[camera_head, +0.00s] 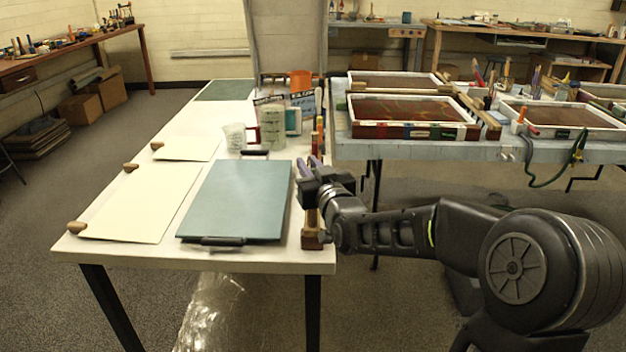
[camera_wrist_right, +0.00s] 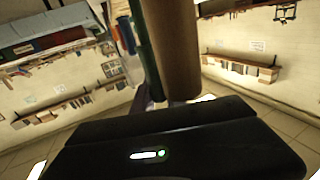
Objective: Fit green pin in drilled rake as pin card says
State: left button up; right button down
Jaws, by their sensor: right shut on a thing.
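My right gripper (camera_head: 309,168) points away from me over the right edge of the white table, close above a long wooden bar that looks like the drilled rake (camera_head: 312,237). The rake lies along that edge, and my gripper and wrist cover its middle. In the right wrist view, a dark green length (camera_wrist_right: 145,50) and a thick brown wooden piece (camera_wrist_right: 178,45) stand side by side beyond the gripper's dark body. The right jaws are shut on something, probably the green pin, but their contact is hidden. I cannot make out the pin card's text. My left gripper is out of view.
A teal board (camera_head: 235,200) with dark handles lies left of the gripper, beside cream sheets (camera_head: 140,205). Clear cups (camera_head: 272,127), an orange cup (camera_head: 301,81) and upright sticks (camera_head: 319,135) crowd the space beyond. Framed trays (camera_head: 415,131) stand on the blue table to the right.

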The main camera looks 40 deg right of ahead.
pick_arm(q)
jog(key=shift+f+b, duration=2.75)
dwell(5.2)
